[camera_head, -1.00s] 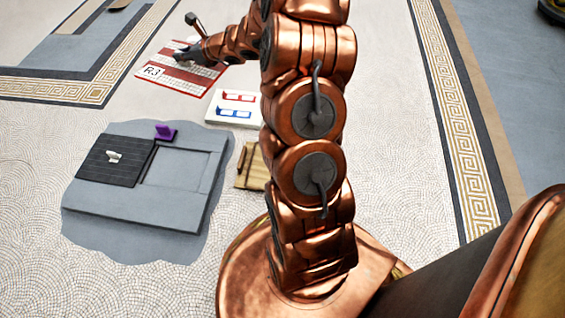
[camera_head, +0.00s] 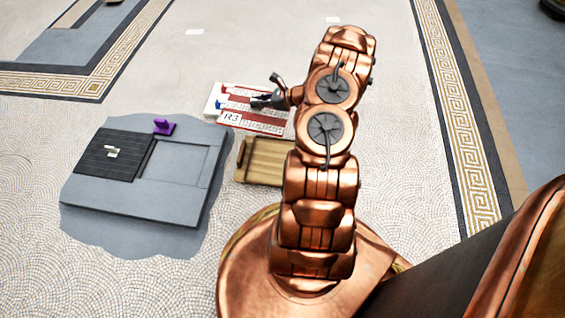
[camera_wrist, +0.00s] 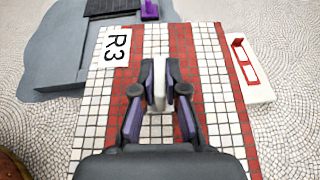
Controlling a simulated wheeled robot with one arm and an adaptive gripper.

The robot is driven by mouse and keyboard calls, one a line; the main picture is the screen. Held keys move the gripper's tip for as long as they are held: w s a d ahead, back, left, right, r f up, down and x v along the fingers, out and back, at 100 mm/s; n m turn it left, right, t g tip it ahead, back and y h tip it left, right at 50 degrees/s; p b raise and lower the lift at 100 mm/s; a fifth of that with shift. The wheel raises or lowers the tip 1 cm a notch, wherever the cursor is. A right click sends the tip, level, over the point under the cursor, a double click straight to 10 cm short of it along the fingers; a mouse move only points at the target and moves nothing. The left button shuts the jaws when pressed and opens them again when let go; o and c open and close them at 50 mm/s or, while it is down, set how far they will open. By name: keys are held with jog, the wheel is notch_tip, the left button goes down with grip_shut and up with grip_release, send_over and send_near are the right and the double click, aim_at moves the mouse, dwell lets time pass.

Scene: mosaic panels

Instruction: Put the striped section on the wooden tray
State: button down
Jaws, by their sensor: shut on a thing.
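The striped section (camera_head: 262,128) is a red-and-white mosaic panel with an R3 label; it fills the middle of the wrist view (camera_wrist: 210,95). My gripper (camera_wrist: 160,88) is shut on a pale grip piece at the panel's middle. In the head view my gripper (camera_head: 262,101) is over the panel, which covers part of a white board and appears to be held above the floor. The wooden tray (camera_head: 262,172) lies just nearer than the panel, its right end hidden behind my arm. The visible part of the tray is bare.
The white board (camera_head: 213,103) with red and blue pieces lies behind the panel; it also shows in the wrist view (camera_wrist: 258,92). A grey slab (camera_head: 135,200) with a dark ribbed plate (camera_head: 112,168), a recess and a purple handle (camera_head: 163,126) lies left of the tray.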

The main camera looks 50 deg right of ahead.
jog(key=s+f+n+y, duration=0.1)
jog(key=s+f, duration=1.1)
jog(key=s, duration=0.1)
jog(key=b, duration=0.5)
send_over(282, 162)
jog(key=shift+g, duration=0.3)
jog(key=shift+d+f, duration=0.1)
jog(key=shift+f, duration=4.75)
jog(key=shift+f, duration=0.15)
jog(key=c, duration=1.2)
grip_release()
